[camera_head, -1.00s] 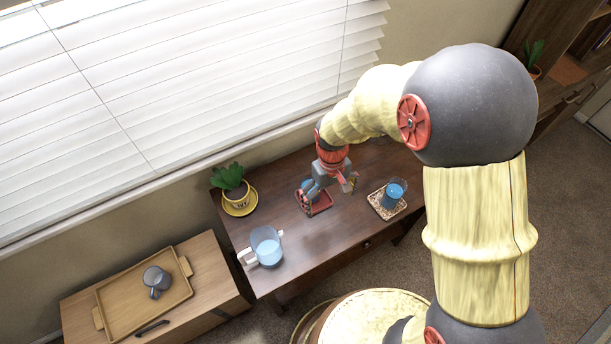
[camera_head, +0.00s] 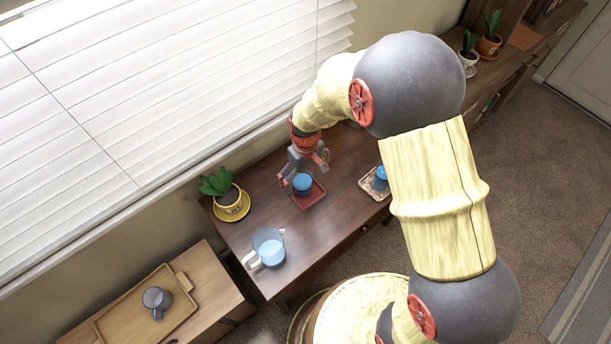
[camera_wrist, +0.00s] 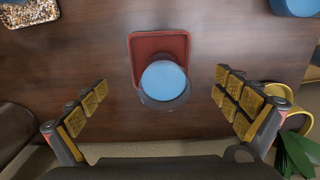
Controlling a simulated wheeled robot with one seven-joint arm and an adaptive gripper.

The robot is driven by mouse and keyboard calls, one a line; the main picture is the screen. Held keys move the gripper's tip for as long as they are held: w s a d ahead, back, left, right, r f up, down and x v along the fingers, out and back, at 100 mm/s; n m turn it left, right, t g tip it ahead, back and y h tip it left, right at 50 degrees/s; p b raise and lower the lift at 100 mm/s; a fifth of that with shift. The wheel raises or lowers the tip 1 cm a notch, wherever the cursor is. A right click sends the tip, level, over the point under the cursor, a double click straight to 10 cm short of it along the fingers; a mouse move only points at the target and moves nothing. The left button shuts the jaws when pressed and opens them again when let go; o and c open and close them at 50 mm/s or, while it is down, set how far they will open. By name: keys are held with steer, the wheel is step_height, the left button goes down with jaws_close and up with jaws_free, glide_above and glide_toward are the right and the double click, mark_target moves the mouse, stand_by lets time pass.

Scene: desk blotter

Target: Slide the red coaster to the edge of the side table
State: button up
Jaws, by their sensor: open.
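The red coaster (camera_head: 314,198) is square with a raised rim and lies flat on the dark wooden side table (camera_head: 330,222). A cup of blue liquid (camera_head: 302,185) stands on it, toward its window side. In the wrist view, the coaster (camera_wrist: 160,42) is centred near the top, and the cup (camera_wrist: 165,82) covers its lower part. My gripper (camera_head: 305,170) is open on the window side of the coaster. In the wrist view its padded fingers (camera_wrist: 162,95) are spread wide, left and right of the cup, with no visible contact. The cup hides part of the coaster.
A potted plant on a yellow saucer (camera_head: 236,212) is at the back left. The middle front of the table is clear.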

mark_target(318, 192)
step_height(318, 192, down, 7)
steer(key=shift+b, duration=1.2)
steer(key=shift+c, duration=0.7)
steer(key=c, duration=1.1)
steer(key=shift+s+d, duration=0.1)
